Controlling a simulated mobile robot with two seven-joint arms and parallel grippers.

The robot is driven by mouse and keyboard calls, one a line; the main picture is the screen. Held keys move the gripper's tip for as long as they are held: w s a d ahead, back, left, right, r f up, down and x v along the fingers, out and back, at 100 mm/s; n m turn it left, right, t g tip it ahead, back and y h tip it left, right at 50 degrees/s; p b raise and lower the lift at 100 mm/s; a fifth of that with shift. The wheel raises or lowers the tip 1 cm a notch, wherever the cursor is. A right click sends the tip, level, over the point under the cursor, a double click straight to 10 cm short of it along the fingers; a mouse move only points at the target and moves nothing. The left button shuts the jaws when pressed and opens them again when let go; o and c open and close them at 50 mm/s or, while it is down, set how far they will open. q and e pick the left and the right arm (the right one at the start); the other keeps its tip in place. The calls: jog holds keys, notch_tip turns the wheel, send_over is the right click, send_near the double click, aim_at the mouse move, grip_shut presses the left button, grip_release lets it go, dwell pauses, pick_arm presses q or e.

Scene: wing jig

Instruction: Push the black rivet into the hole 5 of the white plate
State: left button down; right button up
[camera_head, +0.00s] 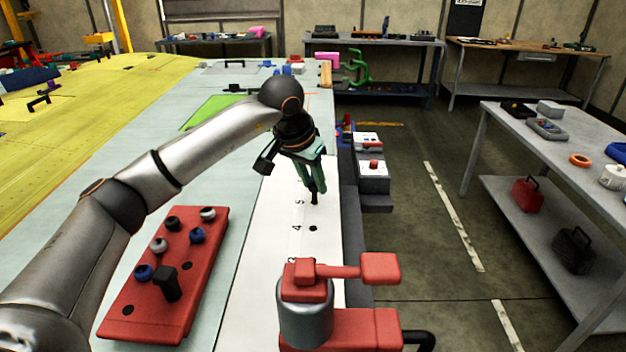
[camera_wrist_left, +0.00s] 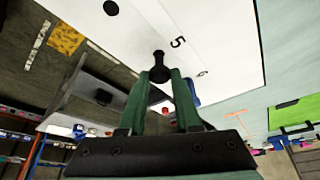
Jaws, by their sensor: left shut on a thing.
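The white plate (camera_head: 275,240) lies along the table's right edge, with printed numbers 4 and 5 beside its holes. My left gripper (camera_head: 314,190) is above the plate by the number 5, shut on the black rivet (camera_head: 314,198). In the left wrist view the gripper's green fingers (camera_wrist_left: 160,78) hold the black rivet (camera_wrist_left: 159,58), whose tip points at the plate (camera_wrist_left: 225,40) beside the printed 5. Hole 5 is hidden by the rivet and fingers. I cannot tell whether the tip is in the hole. An open hole shows beside 4 (camera_head: 313,228). My right gripper is not in view.
A red block (camera_head: 190,262) with black, white and blue rivets stands left of the plate. A red and grey clamp (camera_head: 305,310) stands at the plate's near end. Small grey boxes with red buttons (camera_head: 373,172) are along the right edge. The plate between clamp and gripper is clear.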

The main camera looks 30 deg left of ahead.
pick_arm(q)
jog(key=shift+f+b, duration=0.7)
jog(key=shift+f, duration=0.55)
jog(key=c, duration=0.5)
grip_release()
jog(key=v, duration=1.2)
jog(key=shift+r+b, duration=0.3)
jog(key=shift+b, duration=0.1)
